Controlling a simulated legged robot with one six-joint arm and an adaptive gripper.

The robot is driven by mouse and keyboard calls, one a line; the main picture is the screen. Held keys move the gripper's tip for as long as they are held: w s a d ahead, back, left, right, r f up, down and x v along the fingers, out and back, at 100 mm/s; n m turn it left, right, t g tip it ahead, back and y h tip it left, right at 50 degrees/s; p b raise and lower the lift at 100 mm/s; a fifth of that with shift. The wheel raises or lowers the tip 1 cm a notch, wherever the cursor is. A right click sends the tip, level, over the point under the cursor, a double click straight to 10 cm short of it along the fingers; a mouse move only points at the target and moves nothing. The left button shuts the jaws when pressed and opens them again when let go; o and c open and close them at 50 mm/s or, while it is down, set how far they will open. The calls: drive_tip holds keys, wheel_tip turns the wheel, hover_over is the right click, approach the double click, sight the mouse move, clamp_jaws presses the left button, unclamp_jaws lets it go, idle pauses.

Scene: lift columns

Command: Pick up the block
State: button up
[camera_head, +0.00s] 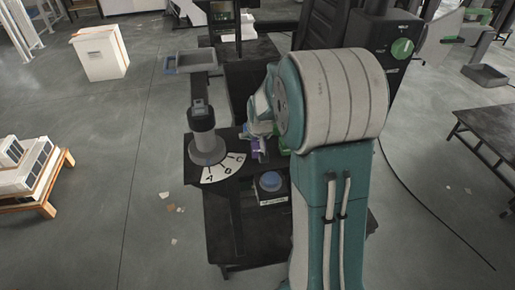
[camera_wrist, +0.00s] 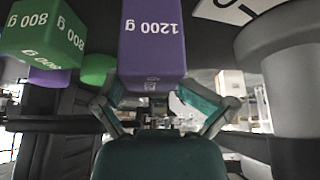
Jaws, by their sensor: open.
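A purple block (camera_wrist: 153,42) marked "1200 g" fills the top middle of the wrist view, its lettering upside down. My gripper (camera_wrist: 155,92) has its two teal fingers spread, one at each side of the block's near end. I cannot tell whether they touch it. A green block (camera_wrist: 38,36) marked "800 g" stands to the left in the wrist view, apart from the fingers. In the head view a small purple patch of a block (camera_head: 260,147) shows on the dark table, beside my arm, which hides most of the gripper.
Another dark table (camera_head: 490,130) is at right.

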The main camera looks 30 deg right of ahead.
sight(258, 146)
drive_tip(key=f, duration=0.1)
drive_tip(key=s+f, duration=0.1)
drive_tip(key=f, duration=0.1)
drive_tip(key=shift+s+g, duration=0.15)
drive_tip(key=shift+g, duration=0.25)
drive_tip(key=c, duration=1)
drive_tip(key=shift+d, duration=0.1)
drive_tip(key=shift+w+r, duration=0.2)
drive_tip(key=shift+r, duration=0.05)
drive_tip(key=shift+w+d+r, duration=0.1)
drive_tip(key=shift+d+r, duration=0.05)
drive_tip(key=shift+r, duration=0.4)
drive_tip(key=shift+w+d+r, duration=0.1)
drive_tip(key=shift+r, duration=0.45)
drive_tip(key=s+r, duration=0.2)
drive_tip(key=r, duration=0.1)
drive_tip(key=s+d+r, duration=0.1)
drive_tip(key=s+r, duration=0.1)
drive_tip(key=shift+s+r, duration=0.1)
drive_tip(key=shift+r, duration=0.15)
clamp_jaws()
drive_tip(key=s+r, duration=0.4)
drive_tip(key=s, duration=0.5)
drive_tip(key=shift+s+r, duration=0.35)
drive_tip(key=shift+s, duration=0.05)
